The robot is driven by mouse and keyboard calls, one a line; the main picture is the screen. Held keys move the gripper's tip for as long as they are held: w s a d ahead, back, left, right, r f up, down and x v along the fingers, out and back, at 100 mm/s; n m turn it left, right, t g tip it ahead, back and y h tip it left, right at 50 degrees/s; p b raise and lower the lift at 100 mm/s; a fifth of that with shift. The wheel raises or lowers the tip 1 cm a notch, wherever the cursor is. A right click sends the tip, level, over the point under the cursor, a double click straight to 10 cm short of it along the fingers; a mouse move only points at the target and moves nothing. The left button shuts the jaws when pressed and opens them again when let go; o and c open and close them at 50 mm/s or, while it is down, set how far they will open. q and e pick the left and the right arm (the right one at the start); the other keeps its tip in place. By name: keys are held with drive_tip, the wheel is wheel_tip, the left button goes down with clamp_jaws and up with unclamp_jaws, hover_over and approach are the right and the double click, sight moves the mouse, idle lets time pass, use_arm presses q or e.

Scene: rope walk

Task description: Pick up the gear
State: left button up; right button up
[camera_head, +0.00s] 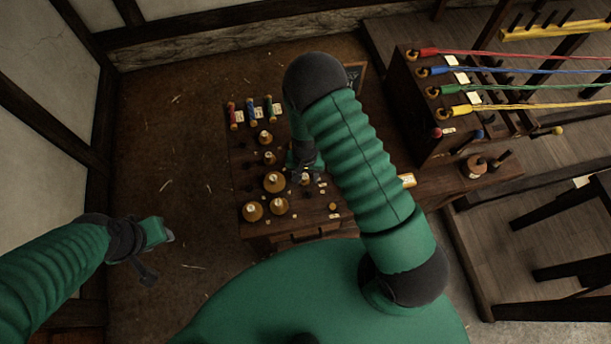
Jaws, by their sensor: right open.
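Several brass gears of different sizes stand on the dark wooden bench, among them a large one (274,182), two near the front edge (252,211) (279,205), a small one (270,157) and one further back (265,138). Which gear the task means is not clear. My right gripper (305,176) is open and reaches down over the bench, right of the large gear, close to a small pale brass piece (306,181). My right arm hides part of the bench. My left gripper (160,252) hangs over the floor, away from the bench; its finger gap does not show clearly.
Red, blue and green spools (251,112) stand at the bench's back left. A dark wooden block (430,115) with coloured ropes stands to the right. A round wooden piece (473,166) lies at the bench's right end. Floor left of the bench is clear.

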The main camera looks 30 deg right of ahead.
drive_tip(key=shift+f, duration=0.25)
drive_tip(key=shift+w+a, duration=0.1)
drive_tip(key=shift+a, duration=0.05)
drive_tip(key=shift+c, duration=0.3)
drive_tip(key=c, duration=0.5)
clamp_jaws()
drive_tip(key=shift+r, duration=0.1)
